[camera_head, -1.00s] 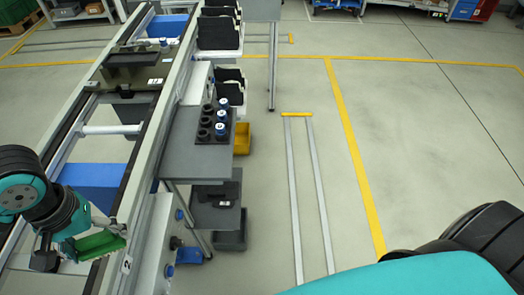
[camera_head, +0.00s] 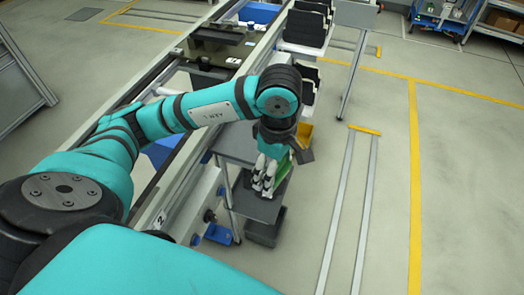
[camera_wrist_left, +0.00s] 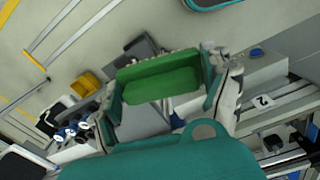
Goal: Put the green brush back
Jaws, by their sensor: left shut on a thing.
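My left gripper (camera_head: 271,180) is shut on the green brush (camera_head: 284,169), held in the air over the grey side table (camera_head: 236,142), beside the conveyor line. In the left wrist view the brush (camera_wrist_left: 160,77) spans between the two fingers, long and bright green. Part of the grey table (camera_wrist_left: 143,122) shows beyond it. I cannot tell the gap between brush and table. My right gripper is in neither view.
A yellow bin (camera_head: 304,134) lies beyond. Black-lined trays (camera_head: 306,30) are farther along the line. A lower shelf (camera_head: 257,206) is underneath. Floor to the right is open.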

